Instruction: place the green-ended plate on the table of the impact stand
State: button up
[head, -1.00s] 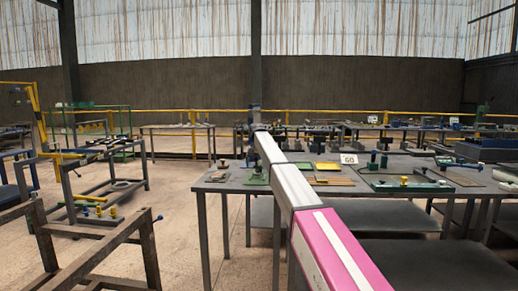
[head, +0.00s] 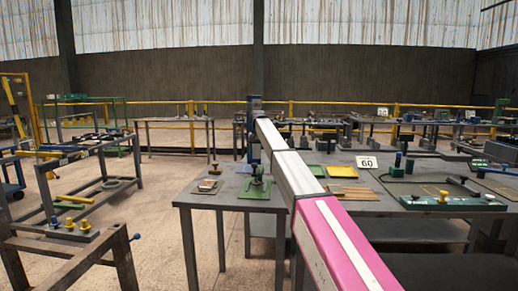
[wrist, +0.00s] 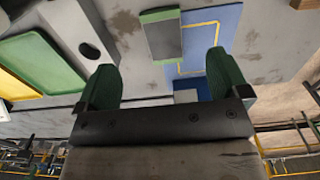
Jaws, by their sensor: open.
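In the wrist view, a small grey plate with green ends (wrist: 162,38) lies on a grey surface, at the left edge of a blue panel with a yellow outline (wrist: 230,25). My gripper (wrist: 163,75) is open, with its two green fingers spread wide and nothing between them. The plate appears just beyond the gap between the fingertips, apart from them. In the head view, my arm hides the gripper and the plate. A green fixture with an upright post (head: 258,186) stands on the near table. I cannot tell whether it is the impact stand.
The near grey table (head: 222,200) holds a small block on a plate (head: 208,186), a yellow panel (head: 342,171), a "60" sign (head: 367,163) and a green-edged fixture (head: 450,202). A dark frame (head: 70,245) stands at the left. Floor is open between it and the table.

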jog(key=shift+w, duration=0.35)
notch_tip(320, 180, down, 11)
jog(key=shift+r, duration=0.15)
dwell(0.6)
